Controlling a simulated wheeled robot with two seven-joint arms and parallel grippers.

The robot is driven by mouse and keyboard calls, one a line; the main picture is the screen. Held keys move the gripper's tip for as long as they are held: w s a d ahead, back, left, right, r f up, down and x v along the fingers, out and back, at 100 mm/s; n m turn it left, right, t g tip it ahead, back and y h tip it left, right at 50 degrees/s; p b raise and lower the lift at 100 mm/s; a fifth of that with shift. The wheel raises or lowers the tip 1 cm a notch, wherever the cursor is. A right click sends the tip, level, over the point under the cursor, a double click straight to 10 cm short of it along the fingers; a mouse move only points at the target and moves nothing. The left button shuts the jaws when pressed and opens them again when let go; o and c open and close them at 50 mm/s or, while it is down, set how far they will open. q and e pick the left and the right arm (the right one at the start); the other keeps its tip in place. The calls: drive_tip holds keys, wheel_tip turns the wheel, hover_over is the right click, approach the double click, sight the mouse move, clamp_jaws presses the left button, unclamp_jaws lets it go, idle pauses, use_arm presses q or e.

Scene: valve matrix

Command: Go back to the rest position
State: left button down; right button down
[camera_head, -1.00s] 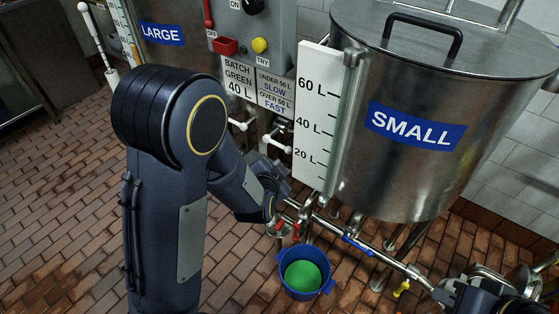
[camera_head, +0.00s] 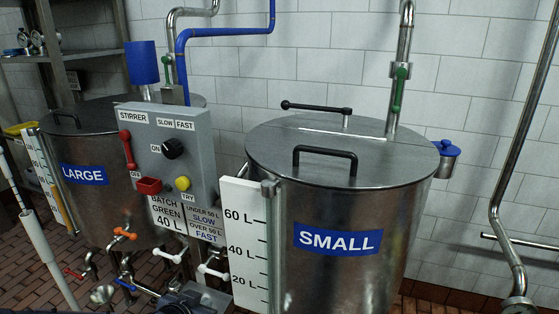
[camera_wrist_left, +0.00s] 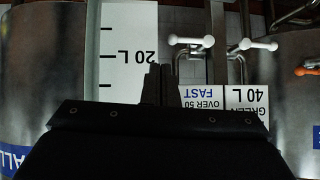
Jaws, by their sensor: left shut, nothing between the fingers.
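My left gripper (camera_head: 200,297) shows only in part at the bottom edge of the head view, in front of the 20 L end of the white gauge board (camera_head: 246,240). In the left wrist view, where the scene is upside down, its two dark fingers (camera_wrist_left: 161,84) are together with nothing between them. They overlap the edge of the gauge board (camera_wrist_left: 128,50) in that picture; contact cannot be told. My right gripper is not in view.
The steel SMALL tank (camera_head: 400,235) stands right of the gauge board. The LARGE tank (camera_head: 85,205) is at left. The stirrer control box (camera_head: 195,150) stands between them. White-handled valves (camera_head: 170,255) and pipes sit low, close to my left gripper.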

use_arm(q)
drive_tip(key=s+a+r+n+g+p, duration=0.1)
drive_tip(key=s+r+n+g+p, duration=0.1)
drive_tip(key=s+r, duration=0.4)
drive_tip(key=s+a+r+n+g+h+p, duration=0.1)
drive_tip(key=s+r, duration=0.4)
drive_tip(key=s, duration=1)
drive_tip(key=shift+s+a+r+n+g+h+p, duration=0.4)
drive_tip(key=shift+n+g+p, duration=0.4)
drive_tip(key=shift+n, duration=0.4)
